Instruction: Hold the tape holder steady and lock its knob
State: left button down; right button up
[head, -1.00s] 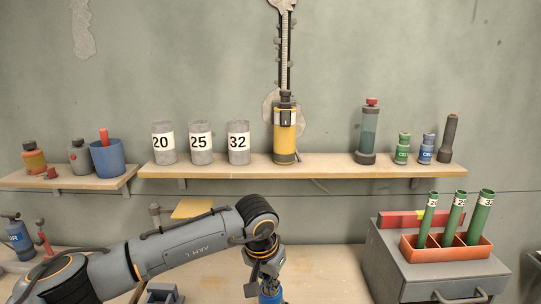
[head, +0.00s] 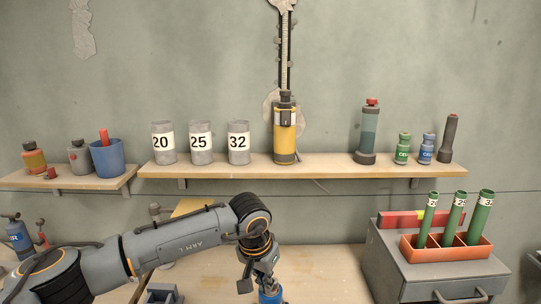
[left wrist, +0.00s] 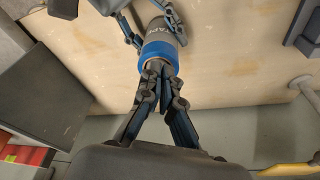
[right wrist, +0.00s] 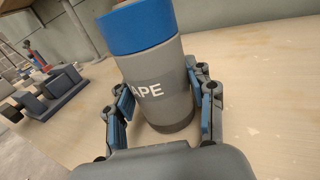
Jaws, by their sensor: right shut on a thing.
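The tape holder is a grey cylinder (right wrist: 160,92) marked "APE" in the right wrist view, with a wide blue band (right wrist: 137,27) at its top. It stands slightly tilted in that picture. My right gripper (right wrist: 160,100) is shut around its grey body, one finger on each side. In the left wrist view the blue band (left wrist: 159,50) lies just ahead of my left gripper (left wrist: 162,73). Its fingertips are close together at the holder's top end. They hide the knob, so a grip on it cannot be made out. In the head view my left gripper (head: 262,272) is above the blue band.
A wooden shelf (head: 230,182) at the back holds grey cups, a yellow canister (head: 285,135) and several bottles. At right, an orange tray (head: 450,253) with green tubes sits on a grey cabinet (head: 395,270). The bench between (head: 320,265) is mostly bare.

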pick_arm(q)
jog(key=shift+w+a+r, duration=0.1)
jog(key=shift+w+a, duration=0.1)
jog(key=shift+w, duration=0.05)
dwell(0.4)
jog(key=v, duration=0.6)
jog(key=shift+w+d, duration=0.1)
jog(key=shift+w, duration=0.15)
jog(key=shift+s+d+f, duration=0.15)
jog(key=shift+d+f, duration=0.2)
jog(key=shift+f, duration=0.65)
jog(key=shift+s+d+f, duration=0.1)
jog(key=shift+d+f, duration=0.25)
jog(key=shift+f, duration=0.6)
jog(key=shift+s+d+f, duration=0.15)
jog(key=shift+d+f, duration=0.2)
jog(key=shift+f, duration=0.65)
